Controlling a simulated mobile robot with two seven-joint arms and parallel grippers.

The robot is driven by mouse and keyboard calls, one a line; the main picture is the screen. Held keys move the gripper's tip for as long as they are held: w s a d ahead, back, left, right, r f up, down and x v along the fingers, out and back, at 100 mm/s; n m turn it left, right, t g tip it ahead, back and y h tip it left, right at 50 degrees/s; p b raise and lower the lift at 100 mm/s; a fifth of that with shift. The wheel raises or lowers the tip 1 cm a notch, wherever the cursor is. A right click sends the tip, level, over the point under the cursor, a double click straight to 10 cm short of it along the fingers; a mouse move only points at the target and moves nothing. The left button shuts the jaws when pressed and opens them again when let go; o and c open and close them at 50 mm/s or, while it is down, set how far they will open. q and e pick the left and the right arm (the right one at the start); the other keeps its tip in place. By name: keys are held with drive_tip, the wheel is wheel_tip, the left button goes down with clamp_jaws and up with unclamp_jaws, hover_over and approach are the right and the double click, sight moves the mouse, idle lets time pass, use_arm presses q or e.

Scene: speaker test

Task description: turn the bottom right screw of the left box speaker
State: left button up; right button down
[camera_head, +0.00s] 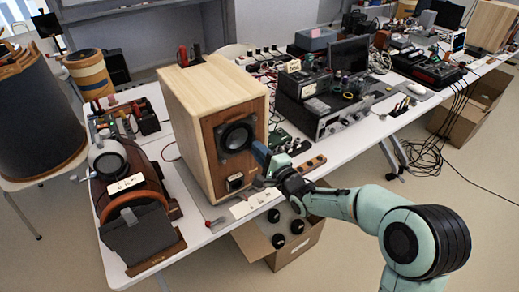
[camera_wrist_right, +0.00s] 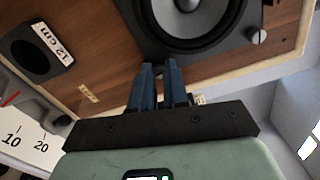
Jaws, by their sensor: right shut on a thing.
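The left box speaker (camera_head: 222,112) is a pale wooden box with a brown front, standing on the white table. Its round black driver (camera_head: 238,136) sits in a dark square frame, which shows large in the right wrist view (camera_wrist_right: 190,22). My right gripper (camera_head: 259,150) reaches the frame's lower right corner from the right. In the right wrist view its blue fingers (camera_wrist_right: 159,70) are shut close together on the bottom right screw, which they mostly hide. Another screw (camera_wrist_right: 259,36), pale and round, shows at a different corner. My left gripper is out of view.
A brown speaker with a curved handle (camera_head: 128,185) stands left of the box. Black electronic equipment (camera_head: 312,95) stands to its right. A dark port labelled 12 cm (camera_wrist_right: 32,48) is on the speaker front. A cardboard box (camera_head: 290,250) sits below the table's front edge.

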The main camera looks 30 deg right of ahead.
use_arm(q)
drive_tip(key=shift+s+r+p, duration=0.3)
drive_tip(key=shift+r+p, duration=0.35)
drive_tip(key=shift+p, duration=0.1)
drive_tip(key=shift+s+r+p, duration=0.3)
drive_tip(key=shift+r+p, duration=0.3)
drive_tip(key=shift+p, duration=0.15)
use_arm(e)
drive_tip(key=shift+m, duration=4.3)
drive_tip(key=c, duration=1.1)
unclamp_jaws()
drive_tip(key=s, duration=0.9)
drive_tip(key=s+d, duration=0.1)
drive_tip(key=s, duration=0.3)
drive_tip(key=shift+s, duration=0.2)
